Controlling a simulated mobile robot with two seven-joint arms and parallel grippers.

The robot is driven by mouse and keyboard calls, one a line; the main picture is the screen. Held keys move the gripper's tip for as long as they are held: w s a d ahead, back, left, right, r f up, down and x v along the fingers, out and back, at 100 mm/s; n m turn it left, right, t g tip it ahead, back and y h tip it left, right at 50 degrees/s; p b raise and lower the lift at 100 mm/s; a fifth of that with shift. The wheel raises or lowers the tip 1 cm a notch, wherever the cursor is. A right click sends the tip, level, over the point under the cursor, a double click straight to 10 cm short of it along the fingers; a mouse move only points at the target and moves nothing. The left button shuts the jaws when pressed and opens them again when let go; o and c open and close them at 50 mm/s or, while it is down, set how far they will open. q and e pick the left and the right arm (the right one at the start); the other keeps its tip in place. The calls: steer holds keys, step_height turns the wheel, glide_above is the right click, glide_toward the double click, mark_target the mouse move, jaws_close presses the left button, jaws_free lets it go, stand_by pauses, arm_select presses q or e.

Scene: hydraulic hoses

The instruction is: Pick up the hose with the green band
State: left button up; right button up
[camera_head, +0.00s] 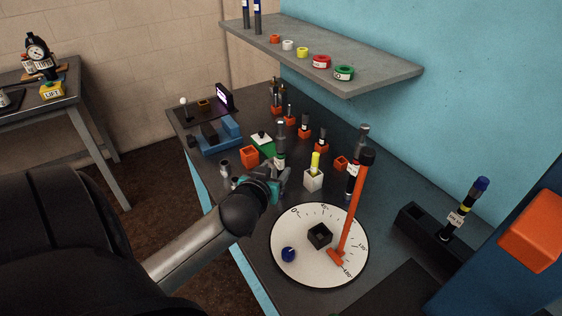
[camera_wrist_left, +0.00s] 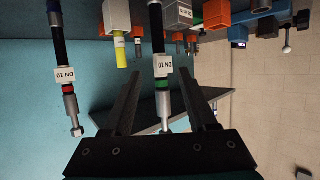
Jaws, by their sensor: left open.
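The hose with the green band (camera_wrist_left: 162,84) has a black body, a white DN 10 label and a steel end fitting. In the left wrist view it is between the two open fingers of my left gripper (camera_wrist_left: 160,74), with a gap visible on both sides. In the head view this hose (camera_head: 281,145) stands upright on the bench, just beyond my left gripper (camera_head: 284,178). Its lower part is hidden by the gripper. A similar hose with a red band (camera_wrist_left: 68,87) stands to the side, also labelled DN 10. My right gripper is out of view.
A white block with a yellow piece (camera_head: 313,180) stands right of my left gripper. A round dial plate (camera_head: 290,265) with an orange lever (camera_head: 353,210) is in front. Orange blocks and a blue fixture (camera_head: 221,137) stand behind. A grey shelf (camera_head: 320,55) overhangs the back.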

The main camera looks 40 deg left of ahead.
mark_target(280, 164)
arm_select(q)
steer(key=x, duration=0.4)
steer(key=shift+w+f, duration=0.15)
steer(key=shift+w, duration=0.05)
steer(key=b+x, duration=0.1)
steer(key=x, duration=0.4)
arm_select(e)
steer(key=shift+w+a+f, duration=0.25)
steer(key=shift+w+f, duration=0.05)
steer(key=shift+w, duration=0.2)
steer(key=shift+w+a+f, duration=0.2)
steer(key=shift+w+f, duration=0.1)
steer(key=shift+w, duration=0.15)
arm_select(q)
steer(key=c, duration=0.5)
jaws_close()
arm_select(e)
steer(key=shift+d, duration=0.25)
